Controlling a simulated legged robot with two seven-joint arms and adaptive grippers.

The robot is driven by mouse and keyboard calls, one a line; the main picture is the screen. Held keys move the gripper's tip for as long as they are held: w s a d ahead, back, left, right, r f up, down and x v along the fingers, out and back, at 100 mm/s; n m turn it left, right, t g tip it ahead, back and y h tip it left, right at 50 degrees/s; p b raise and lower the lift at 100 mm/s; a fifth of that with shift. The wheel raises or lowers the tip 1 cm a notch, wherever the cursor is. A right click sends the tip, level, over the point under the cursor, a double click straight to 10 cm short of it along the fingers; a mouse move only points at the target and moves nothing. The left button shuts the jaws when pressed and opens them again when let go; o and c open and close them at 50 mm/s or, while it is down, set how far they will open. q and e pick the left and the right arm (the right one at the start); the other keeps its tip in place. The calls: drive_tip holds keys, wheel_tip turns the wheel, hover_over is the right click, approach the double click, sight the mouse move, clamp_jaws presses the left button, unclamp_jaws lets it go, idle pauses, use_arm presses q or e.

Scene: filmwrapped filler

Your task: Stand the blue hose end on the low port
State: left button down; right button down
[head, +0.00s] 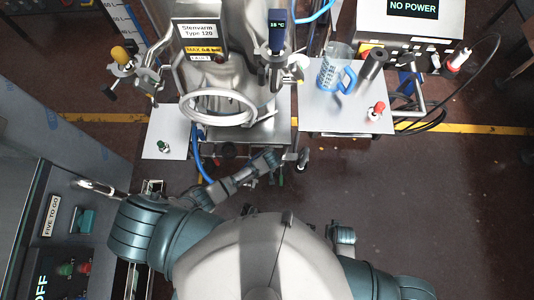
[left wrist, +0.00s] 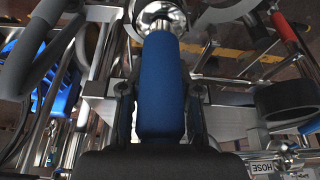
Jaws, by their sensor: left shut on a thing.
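My left gripper (left wrist: 160,100) is shut on the blue hose end (left wrist: 160,75), with one dark finger on each side of it in the left wrist view. A round shiny steel fitting (left wrist: 160,14) shows at the far end of the blue piece; I cannot tell whether they touch or whether it is the low port. In the head view my left gripper (head: 270,160) is at the lower front of the steel machine, and the hose end is not clear there. A blue hose (head: 202,165) runs down left of it, behind my forearm. My right gripper cannot be made out clearly.
The steel machine (head: 235,75) carries a handwheel ring (head: 218,108). A side table (head: 318,122) at right holds a blue-handled jug (head: 336,68) and a red-topped fitting (head: 376,110). A grey cabinet (head: 55,215) stands at left. The floor at right is clear.

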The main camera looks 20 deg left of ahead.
use_arm(q)
drive_tip(key=shift+d+f, duration=0.25)
drive_tip(key=shift+d, duration=0.45)
drive_tip(key=shift+d+r, duration=0.1)
drive_tip(key=shift+a, duration=0.3)
drive_tip(key=shift+a+f, duration=0.2)
drive_tip(key=shift+a, duration=0.05)
drive_tip(key=shift+d, duration=0.1)
